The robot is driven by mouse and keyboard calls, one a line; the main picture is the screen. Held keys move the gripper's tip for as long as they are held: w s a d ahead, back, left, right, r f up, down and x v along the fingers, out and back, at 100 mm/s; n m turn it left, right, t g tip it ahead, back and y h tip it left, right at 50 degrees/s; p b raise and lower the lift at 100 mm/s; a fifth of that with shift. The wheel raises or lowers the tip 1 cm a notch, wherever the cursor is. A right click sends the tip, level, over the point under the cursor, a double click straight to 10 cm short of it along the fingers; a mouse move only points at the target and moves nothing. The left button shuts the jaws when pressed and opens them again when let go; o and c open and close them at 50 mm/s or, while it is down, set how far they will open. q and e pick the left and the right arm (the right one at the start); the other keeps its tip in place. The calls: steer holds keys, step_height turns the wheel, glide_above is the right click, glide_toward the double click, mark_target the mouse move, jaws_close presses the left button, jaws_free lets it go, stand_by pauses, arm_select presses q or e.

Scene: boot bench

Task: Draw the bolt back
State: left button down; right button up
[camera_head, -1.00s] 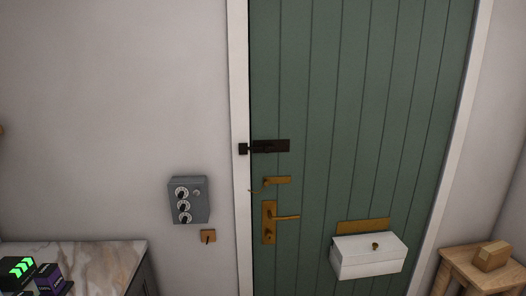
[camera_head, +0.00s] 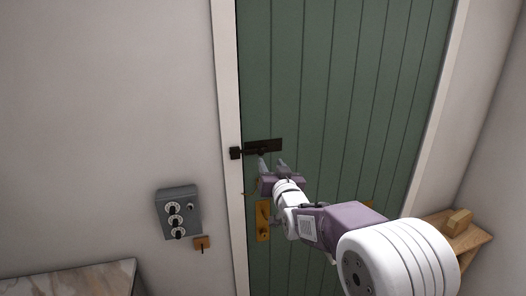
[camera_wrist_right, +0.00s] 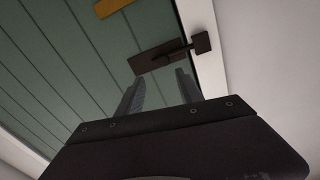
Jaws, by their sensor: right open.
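The dark bolt (camera_head: 263,146) is mounted on the green door (camera_head: 330,90) near its left edge. Its dark keeper (camera_head: 235,153) sits on the white frame, and the bolt's rod reaches into it. In the right wrist view the bolt plate (camera_wrist_right: 155,57) and the keeper (camera_wrist_right: 201,42) lie beyond the fingertips, with the rod between them. My right gripper (camera_head: 272,163) is open, just below the bolt in the head view. Its two fingers (camera_wrist_right: 160,85) stand apart with nothing between them. I cannot tell whether a finger touches the bolt. My left gripper is not in view.
A brass handle plate (camera_head: 263,222) is below the bolt, partly behind my right arm. A grey switch box (camera_head: 177,212) and a small wooden key plate (camera_head: 202,243) are on the wall. A marble-topped cabinet (camera_head: 75,280) is lower left; a wooden stool (camera_head: 463,240) is right.

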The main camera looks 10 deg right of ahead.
mark_target(262, 153)
steer(key=w, duration=0.2)
steer(key=w+p, duration=0.1)
steer(key=w, duration=0.2)
steer(key=w+a+p, duration=0.1)
steer(key=w, duration=0.1)
steer(key=shift+w+f, duration=0.15)
steer(key=shift+w, duration=0.15)
steer(key=shift+d, duration=0.3)
steer(key=shift+a, duration=0.15)
steer(key=shift+w+a, duration=0.1)
steer(key=c, duration=0.5)
jaws_close()
